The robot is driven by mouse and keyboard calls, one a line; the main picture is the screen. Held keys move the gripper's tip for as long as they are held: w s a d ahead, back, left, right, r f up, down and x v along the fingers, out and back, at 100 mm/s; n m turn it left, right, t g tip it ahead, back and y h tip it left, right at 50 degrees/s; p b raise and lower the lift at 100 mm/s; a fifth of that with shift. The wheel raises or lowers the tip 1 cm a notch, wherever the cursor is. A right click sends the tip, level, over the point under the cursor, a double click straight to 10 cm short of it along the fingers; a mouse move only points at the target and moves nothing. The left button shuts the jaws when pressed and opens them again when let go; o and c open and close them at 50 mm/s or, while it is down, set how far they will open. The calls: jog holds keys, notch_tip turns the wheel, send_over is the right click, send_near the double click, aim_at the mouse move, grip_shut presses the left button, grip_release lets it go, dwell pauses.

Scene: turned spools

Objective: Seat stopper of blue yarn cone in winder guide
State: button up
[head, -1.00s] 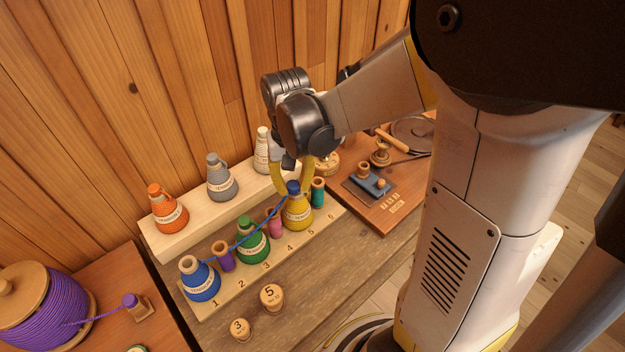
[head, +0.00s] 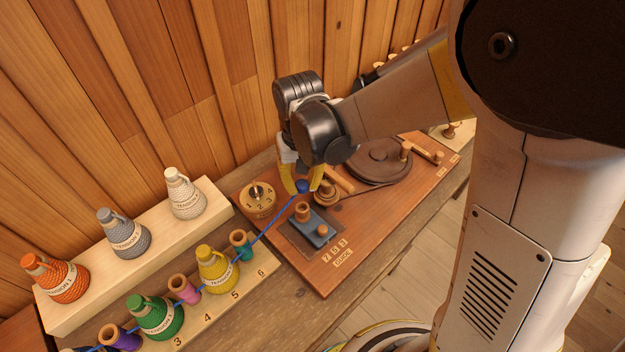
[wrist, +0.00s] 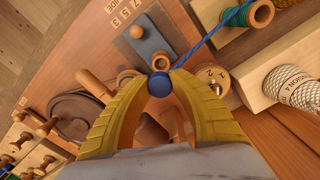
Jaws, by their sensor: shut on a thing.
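My gripper (head: 304,187) is shut on a round blue stopper (head: 302,186), which also shows between the yellow fingertips in the wrist view (wrist: 159,85). A blue strand runs from the stopper down left past the row of cones. The blue yarn cone itself is almost wholly cut off at the lower left of the head view. The winder guide (head: 314,230) is a blue-grey block with a wooden cup (head: 302,211) and a small wooden knob. The stopper is close behind the cup and appears above the board; in the wrist view the guide (wrist: 152,45) lies just beyond the fingertips.
A round numbered dial (head: 258,199) stands left of the guide. A spindle and a dark wheel (head: 379,160) with a crank stand to the right. A numbered rack holds a yellow cone (head: 217,270), a green cone (head: 154,317) and small spools.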

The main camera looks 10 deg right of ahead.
jog(key=shift+a+f+b, duration=0.15)
jog(key=shift+f+b, duration=0.2)
jog(key=shift+f, duration=0.2)
jog(key=b, duration=0.3)
send_over(303, 211)
jog(key=shift+f, duration=2.1)
jog(key=shift+f+b, duration=1.15)
jog(key=o, duration=0.8)
jog(key=shift+r, duration=0.1)
jog(key=shift+o, duration=0.6)
jog(key=o, duration=0.3)
jog(key=shift+o, duration=0.2)
